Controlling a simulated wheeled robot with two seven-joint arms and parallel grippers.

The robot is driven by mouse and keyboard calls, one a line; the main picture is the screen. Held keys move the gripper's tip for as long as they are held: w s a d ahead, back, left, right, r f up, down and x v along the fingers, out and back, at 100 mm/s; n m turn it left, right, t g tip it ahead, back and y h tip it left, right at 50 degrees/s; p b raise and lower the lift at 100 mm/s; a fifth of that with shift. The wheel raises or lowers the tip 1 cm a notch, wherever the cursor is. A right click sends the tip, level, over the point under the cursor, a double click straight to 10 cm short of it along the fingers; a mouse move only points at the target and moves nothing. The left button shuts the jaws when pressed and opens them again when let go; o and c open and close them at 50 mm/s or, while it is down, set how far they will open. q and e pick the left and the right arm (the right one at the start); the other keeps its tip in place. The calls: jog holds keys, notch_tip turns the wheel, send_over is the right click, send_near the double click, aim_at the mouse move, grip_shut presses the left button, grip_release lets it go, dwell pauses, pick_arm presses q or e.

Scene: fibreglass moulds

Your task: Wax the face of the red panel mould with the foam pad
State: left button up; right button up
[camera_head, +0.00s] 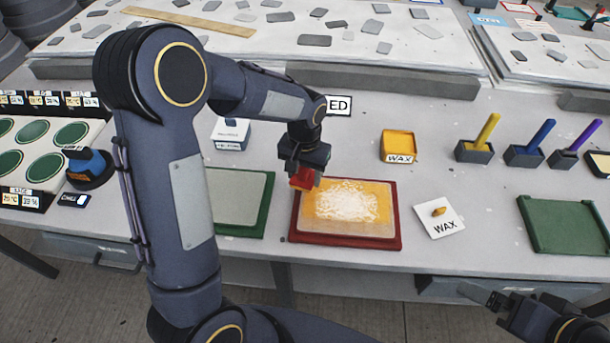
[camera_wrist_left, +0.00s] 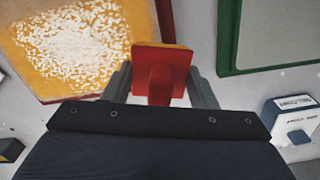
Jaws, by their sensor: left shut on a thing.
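The red panel mould (camera_head: 397,244) lies flat on the bench. Its face is orange-yellow with a broad patch of white flecks in the middle; part of it shows in the left wrist view (camera_wrist_left: 25,80). My left gripper (camera_head: 304,167) is shut on the foam pad (camera_head: 303,180), gripping its red handle. The pad is at the mould's far left corner; I cannot tell whether it touches. In the left wrist view the pad (camera_wrist_left: 160,72) shows red with a thin yellow edge, between the fingers. My right gripper (camera_head: 487,299) is low at the right, off the bench's front edge, its jaws unclear.
A green-framed mould (camera_head: 262,212) lies close left, and a green tray (camera_head: 565,225) lies far right. A yellow wax tin (camera_head: 398,145) stands behind, and a wax card (camera_head: 440,217) with an orange lump lies right of the mould. Several coloured-handled tools (camera_head: 485,135) stand in blocks.

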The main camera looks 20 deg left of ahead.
pick_arm(q)
notch_tip(320, 180, up, 3)
jog(key=shift+a+f+p, duration=0.1)
jog(key=shift+a+p, duration=0.05)
jog(key=shift+p, duration=0.7)
jog(key=shift+r+p, duration=0.9)
jog(key=shift+r, duration=0.3)
